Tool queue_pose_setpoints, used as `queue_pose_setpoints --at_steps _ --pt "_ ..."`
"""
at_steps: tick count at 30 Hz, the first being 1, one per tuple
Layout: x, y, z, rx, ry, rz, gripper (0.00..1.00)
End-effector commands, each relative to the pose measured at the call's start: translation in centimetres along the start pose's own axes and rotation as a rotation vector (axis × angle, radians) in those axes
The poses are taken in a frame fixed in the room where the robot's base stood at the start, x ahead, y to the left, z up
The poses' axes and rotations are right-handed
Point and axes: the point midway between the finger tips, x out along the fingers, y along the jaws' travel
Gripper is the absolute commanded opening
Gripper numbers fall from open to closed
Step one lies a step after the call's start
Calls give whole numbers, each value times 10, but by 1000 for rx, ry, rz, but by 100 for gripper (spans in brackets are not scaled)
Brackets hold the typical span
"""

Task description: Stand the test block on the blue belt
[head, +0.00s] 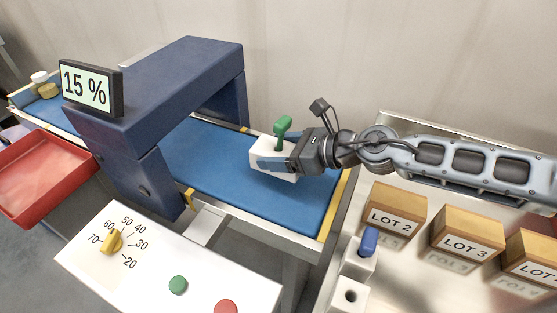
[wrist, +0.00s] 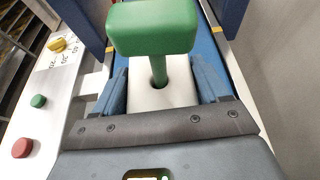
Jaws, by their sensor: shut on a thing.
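The test block (head: 262,147) is a white block with a green T-shaped piece (head: 283,128) standing in its top. In the head view it is at the right part of the blue belt (head: 222,160), and it looks upright. My gripper (head: 276,164) is shut on the block, reaching in from the right. In the wrist view the white block (wrist: 146,99) sits between the two blue fingers, with the green head (wrist: 155,27) above it. The block's underside is hidden, so I cannot tell whether it touches the belt.
A dark blue arch (head: 165,85) with a 15 % display (head: 86,88) spans the belt to the left. A panel with a yellow dial (head: 112,241) and green and red buttons is in front. Boxes labelled LOT (head: 396,208) and a blue-topped white block (head: 360,256) are at right.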

Motion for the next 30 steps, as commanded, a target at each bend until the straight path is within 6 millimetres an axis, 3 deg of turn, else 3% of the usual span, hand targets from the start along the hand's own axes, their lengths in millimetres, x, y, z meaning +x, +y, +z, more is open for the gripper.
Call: queue_pose_setpoints --at_steps 9,22,23,30 --pt "13 0 -31 4 -2 0 34" --pt "15 0 -37 1 -1 0 34" --pt "15 0 -37 1 0 1 75" --pt "14 0 -36 1 0 1 98"
